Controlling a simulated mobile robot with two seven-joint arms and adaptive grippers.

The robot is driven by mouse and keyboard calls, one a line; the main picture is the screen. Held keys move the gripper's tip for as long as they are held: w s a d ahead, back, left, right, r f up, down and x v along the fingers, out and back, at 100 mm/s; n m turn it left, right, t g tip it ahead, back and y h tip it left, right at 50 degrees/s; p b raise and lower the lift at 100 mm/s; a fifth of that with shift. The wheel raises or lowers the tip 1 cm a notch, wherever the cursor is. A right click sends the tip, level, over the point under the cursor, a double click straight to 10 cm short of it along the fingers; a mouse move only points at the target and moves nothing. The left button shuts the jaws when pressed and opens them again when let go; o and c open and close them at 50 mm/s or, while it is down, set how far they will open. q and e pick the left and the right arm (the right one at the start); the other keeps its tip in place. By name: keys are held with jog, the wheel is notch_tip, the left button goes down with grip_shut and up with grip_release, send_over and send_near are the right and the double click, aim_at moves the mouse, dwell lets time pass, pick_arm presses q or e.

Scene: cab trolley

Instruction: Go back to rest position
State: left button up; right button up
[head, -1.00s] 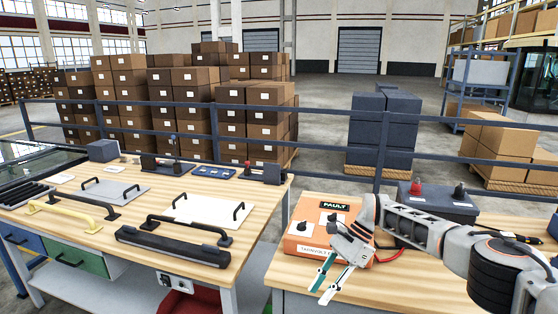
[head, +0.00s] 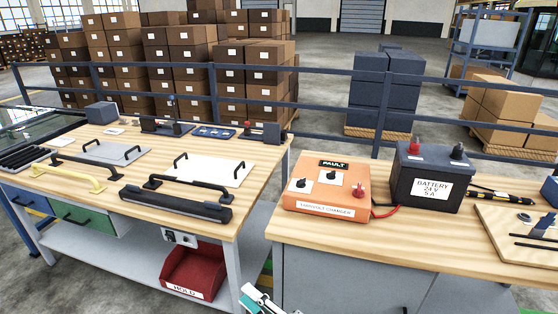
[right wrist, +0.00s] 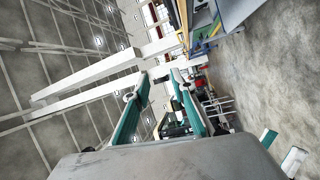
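The right bench (head: 330,234) holds an orange charger (head: 325,192), a dark battery (head: 432,178) and a wooden board (head: 510,232). The left bench (head: 85,190) carries handles and panels. A red bin (head: 193,272) sits on its lower shelf. A rail (head: 330,82) runs behind.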

jog(key=s+d+f+m+h, duration=0.4)
jog(key=d+m, duration=0.3)
jog(key=d, duration=0.2)
jog(key=s+d+f+m+g+h, duration=0.1)
jog(key=s+d+f+m+h, duration=0.3)
jog(key=s+d+f+m, duration=0.3)
jog(key=s+d+f+m+h, duration=0.5)
jog(key=d+m, duration=0.3)
jog(key=d, duration=0.5)
jog(key=shift+s+d+f+g, duration=0.15)
jog(key=shift+s+f+g, duration=0.25)
jog(key=shift+s+f, duration=0.35)
jog(key=shift+w, duration=0.1)
